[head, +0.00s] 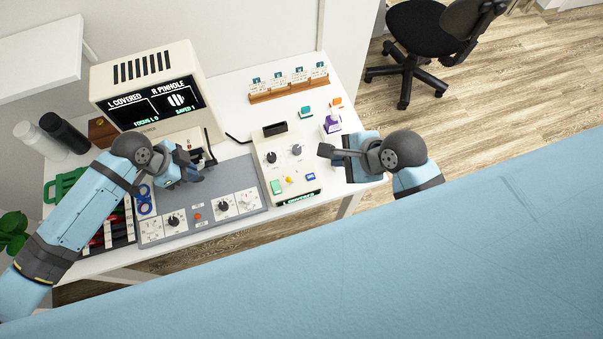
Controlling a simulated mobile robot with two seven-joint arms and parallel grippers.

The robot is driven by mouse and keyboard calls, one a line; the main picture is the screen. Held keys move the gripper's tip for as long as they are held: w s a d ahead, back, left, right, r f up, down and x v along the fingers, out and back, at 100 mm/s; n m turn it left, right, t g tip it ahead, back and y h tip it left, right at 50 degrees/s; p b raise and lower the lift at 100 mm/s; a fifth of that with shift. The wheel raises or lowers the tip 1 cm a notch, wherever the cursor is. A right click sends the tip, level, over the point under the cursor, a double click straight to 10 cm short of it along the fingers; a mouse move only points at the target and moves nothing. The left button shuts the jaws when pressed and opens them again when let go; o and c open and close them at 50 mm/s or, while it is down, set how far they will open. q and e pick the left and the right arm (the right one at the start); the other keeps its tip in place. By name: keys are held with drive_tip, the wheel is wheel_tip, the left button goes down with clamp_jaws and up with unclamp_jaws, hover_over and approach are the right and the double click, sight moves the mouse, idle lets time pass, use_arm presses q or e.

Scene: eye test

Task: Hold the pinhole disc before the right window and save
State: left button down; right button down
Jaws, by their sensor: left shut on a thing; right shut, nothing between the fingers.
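My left gripper (203,177) is shut in front of the cream viewer (196,58), at its lower right. It holds a small dark thing (209,148), apparently the pinhole disc; its face and the right window cannot be made out. The viewer's screen (155,103) reads "L COVERED", "R PINHOLE", "FOCUS L 0" and "SAVED 1", with a striped round mark under the right heading. My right gripper (326,151) is shut and empty, just right of the white control box (272,184).
A grey panel (180,200) with dials lies in front of the viewer. A wooden rack (290,92) of cards stands at the back. Purple (332,125), teal (305,112) and orange (337,102) pieces lie near my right gripper. A dark tray (122,240) is at the left.

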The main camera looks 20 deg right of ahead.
use_arm(q)
drive_tip(key=s+r+p, duration=0.1)
drive_tip(key=s+r, duration=0.4)
drive_tip(key=shift+p, duration=0.4)
